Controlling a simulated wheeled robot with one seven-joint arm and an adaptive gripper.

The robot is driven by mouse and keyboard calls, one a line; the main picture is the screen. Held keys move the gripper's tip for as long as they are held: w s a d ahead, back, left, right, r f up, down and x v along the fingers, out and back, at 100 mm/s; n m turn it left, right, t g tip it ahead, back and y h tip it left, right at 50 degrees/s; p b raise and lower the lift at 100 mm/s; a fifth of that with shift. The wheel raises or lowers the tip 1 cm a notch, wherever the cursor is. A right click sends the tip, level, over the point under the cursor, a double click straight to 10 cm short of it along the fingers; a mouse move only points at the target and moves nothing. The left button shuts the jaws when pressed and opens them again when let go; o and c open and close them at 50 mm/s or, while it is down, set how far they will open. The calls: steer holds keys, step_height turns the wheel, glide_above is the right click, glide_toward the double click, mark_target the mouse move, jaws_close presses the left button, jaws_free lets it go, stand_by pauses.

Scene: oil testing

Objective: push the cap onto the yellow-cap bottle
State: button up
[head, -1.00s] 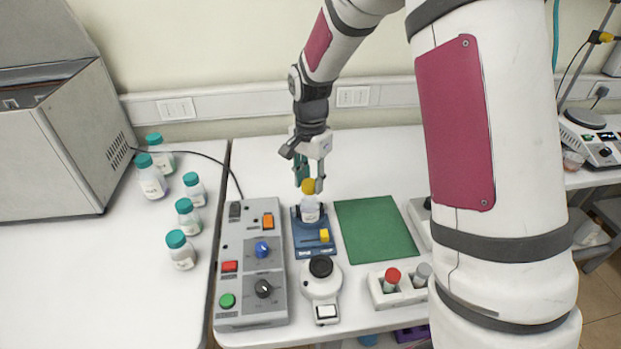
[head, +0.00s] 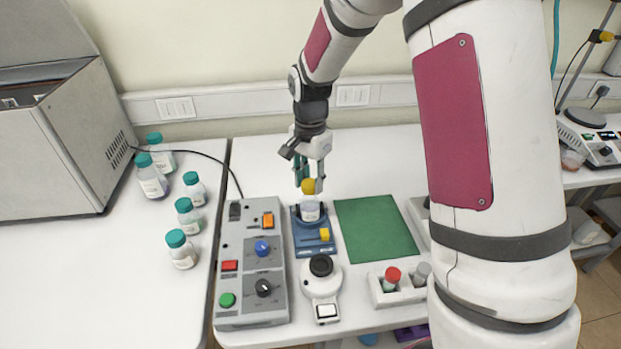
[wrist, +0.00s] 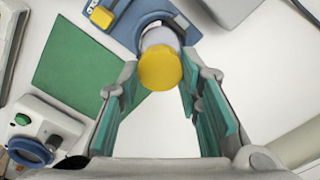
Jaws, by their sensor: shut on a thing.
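The bottle (head: 310,212), with a whitish body, stands upright in a blue holder (head: 302,236) on the table. The yellow cap (head: 308,187) is at the bottle's top, directly below my gripper (head: 309,180). In the wrist view the yellow cap (wrist: 160,68) sits between the teal-padded fingertips of my gripper (wrist: 158,82), which is shut on it. Part of the bottle (wrist: 160,38) shows behind the cap there. I cannot tell whether the cap is fully seated on the bottle.
A control box (head: 252,290) with knobs and buttons stands left of the holder. A white device with a black knob (head: 321,266) is in front. A green mat (head: 375,228) lies bare to the right. A rack (head: 400,297) holds a red-capped bottle. Several teal-capped bottles (head: 183,250) stand left.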

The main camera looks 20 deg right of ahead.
stand_by(0.3)
steer(key=o, duration=1.3)
steer(key=shift+r+p, duration=0.95)
steer(key=shift+r, duration=2.55)
jaws_close()
steer(key=shift+f, duration=0.65)
steer(key=shift+f, duration=0.3)
